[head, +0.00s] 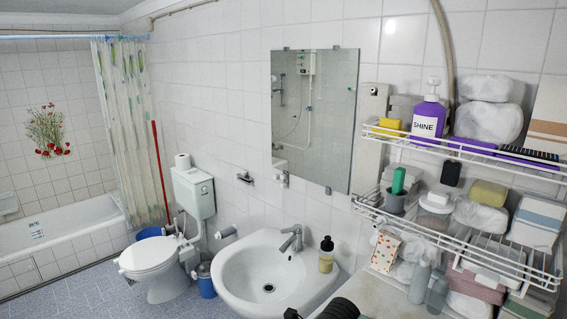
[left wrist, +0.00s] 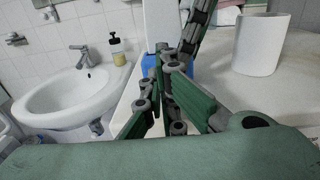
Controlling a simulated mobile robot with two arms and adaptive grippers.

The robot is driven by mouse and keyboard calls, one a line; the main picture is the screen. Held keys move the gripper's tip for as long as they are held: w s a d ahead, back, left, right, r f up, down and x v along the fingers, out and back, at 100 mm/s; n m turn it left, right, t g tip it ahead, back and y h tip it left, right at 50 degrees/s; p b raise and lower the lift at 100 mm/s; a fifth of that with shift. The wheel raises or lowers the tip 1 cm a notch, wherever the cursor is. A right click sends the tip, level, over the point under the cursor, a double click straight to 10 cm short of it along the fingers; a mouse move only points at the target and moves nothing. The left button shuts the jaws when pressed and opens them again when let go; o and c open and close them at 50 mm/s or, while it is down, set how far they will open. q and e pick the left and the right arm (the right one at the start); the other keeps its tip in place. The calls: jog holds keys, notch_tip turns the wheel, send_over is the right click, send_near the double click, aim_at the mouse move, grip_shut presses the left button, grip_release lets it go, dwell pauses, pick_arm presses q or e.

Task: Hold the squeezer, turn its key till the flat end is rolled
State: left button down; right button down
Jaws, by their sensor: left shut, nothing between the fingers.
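In the left wrist view my left gripper (left wrist: 163,64) has its green-padded fingers together, with nothing seen between them. Just behind the fingers stands a white upright object (left wrist: 160,22) with a blue lower part (left wrist: 151,65). The fingers hide much of it, and I cannot tell whether it is the squeezer with its tube. No key shows clearly. A dark jointed piece (left wrist: 196,28) rises beside it; I cannot tell what it belongs to. In the head view the squeezer cannot be made out. My right gripper is not seen for certain in either view.
A white sink (head: 268,280) with a soap bottle (head: 326,255) is left of the white counter (head: 380,291). A wire rack (head: 455,241) crowded with bottles, towels and boxes hangs above the counter. A white paper roll (left wrist: 260,44) stands on the counter in the wrist view.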

pick_arm(q)
jog(key=shift+s+d+f, duration=0.1)
jog(key=shift+s+d, duration=0.15)
jog(key=shift+d, duration=0.1)
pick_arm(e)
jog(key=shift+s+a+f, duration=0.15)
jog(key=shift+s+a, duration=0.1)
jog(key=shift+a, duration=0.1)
pick_arm(q)
jog(key=shift+s+d, duration=0.35)
jog(key=shift+d, duration=0.05)
jog(key=shift+s+d, duration=0.1)
jog(key=shift+d, duration=0.05)
jog(key=shift+r, duration=0.3)
jog(key=shift+d+r, duration=0.15)
jog(key=shift+r, duration=0.2)
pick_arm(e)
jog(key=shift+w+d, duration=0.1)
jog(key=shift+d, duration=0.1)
pick_arm(q)
jog(key=v, duration=0.6)
jog(key=shift+a, duration=0.3)
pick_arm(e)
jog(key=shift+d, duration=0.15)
pick_arm(q)
jog(key=shift+f, duration=0.2)
